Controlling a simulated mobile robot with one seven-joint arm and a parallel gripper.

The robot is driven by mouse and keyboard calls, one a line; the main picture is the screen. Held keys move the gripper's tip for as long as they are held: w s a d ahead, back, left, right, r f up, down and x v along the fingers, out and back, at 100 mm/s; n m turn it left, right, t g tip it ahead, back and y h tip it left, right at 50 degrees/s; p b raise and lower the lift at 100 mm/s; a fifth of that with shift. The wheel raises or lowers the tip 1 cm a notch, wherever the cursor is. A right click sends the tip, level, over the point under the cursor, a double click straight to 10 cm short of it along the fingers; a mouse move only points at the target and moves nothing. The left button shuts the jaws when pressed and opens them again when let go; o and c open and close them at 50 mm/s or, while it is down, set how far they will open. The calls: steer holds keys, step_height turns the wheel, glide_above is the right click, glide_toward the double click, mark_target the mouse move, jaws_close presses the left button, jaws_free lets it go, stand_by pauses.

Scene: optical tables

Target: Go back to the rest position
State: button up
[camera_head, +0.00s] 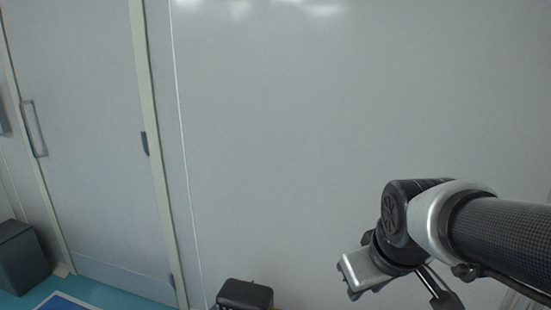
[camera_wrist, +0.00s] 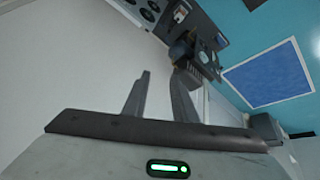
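My gripper shows in the wrist view (camera_wrist: 161,80), with its two grey fingers apart and a clear gap between them. Nothing is held between the fingers. In the camera_head view my arm reaches in from the right edge, with a black ribbed link, a silver ring and a dark joint.
A grey door (camera_head: 85,120) with a handle is at the left. A dark bin (camera_head: 20,258) stands at lower left. A black object (camera_head: 245,294) is at the bottom centre. A blue rectangle (camera_wrist: 268,76) lies on the teal floor (camera_wrist: 235,28). Space before the wall looks clear.

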steer(key=s+a+r+m, duration=0.2)
steer(key=s+r+m, duration=0.1)
steer(key=s, duration=0.5)
step_height(320, 180, up, 19)
steer(key=p, duration=1.9)
steer(key=shift+d+r, duration=0.1)
